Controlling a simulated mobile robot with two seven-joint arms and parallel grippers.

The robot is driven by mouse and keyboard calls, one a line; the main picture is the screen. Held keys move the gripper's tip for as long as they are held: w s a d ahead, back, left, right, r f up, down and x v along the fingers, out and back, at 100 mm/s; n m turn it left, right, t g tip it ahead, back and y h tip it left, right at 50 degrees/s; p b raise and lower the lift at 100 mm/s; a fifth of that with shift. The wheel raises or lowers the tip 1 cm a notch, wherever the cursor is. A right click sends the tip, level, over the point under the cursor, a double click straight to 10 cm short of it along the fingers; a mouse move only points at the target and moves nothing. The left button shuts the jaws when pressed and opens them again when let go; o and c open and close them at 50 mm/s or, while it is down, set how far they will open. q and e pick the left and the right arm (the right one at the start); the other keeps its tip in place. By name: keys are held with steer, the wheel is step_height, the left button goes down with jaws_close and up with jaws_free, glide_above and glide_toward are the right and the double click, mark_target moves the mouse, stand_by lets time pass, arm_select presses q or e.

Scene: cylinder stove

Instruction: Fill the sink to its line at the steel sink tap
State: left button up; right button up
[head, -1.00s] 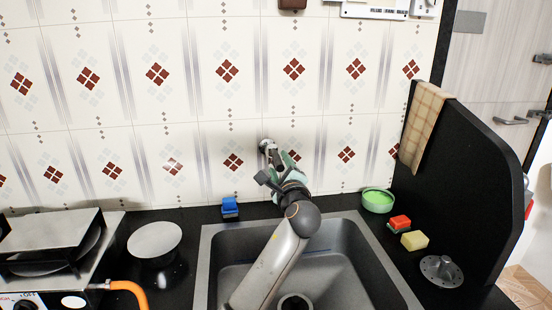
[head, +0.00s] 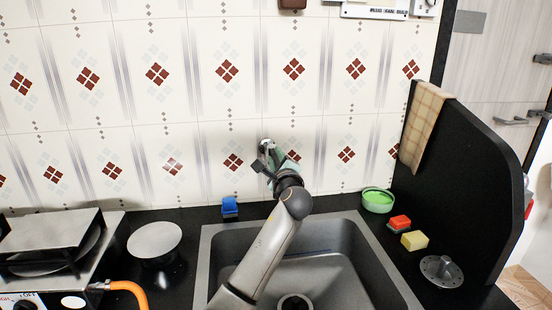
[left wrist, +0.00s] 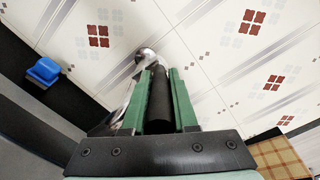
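The steel sink (head: 345,235) is set in the black counter, with a round drain (head: 295,303) in its floor. No water shows in the visible part; a thin blue line is partly seen behind my arm. The steel tap (head: 267,146) comes out of the tiled wall; it also shows in the left wrist view (left wrist: 145,53). My left gripper (head: 272,163) is at the tap. In the left wrist view its green fingers (left wrist: 161,75) stand on either side of a dark rod-shaped part (left wrist: 160,100). I cannot tell whether they press on it. My right gripper is out of view.
A blue sponge (head: 230,207) lies left of the tap. A green bowl (head: 377,200), a red sponge (head: 400,222), a yellow sponge (head: 414,240) and a metal strainer (head: 441,270) are on the right. A black partition (head: 465,165) bounds that side; a stove (head: 50,240) is left.

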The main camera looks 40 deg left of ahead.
arm_select(q)
jaws_close()
steer(key=shift+f, duration=0.1)
stand_by(0.8)
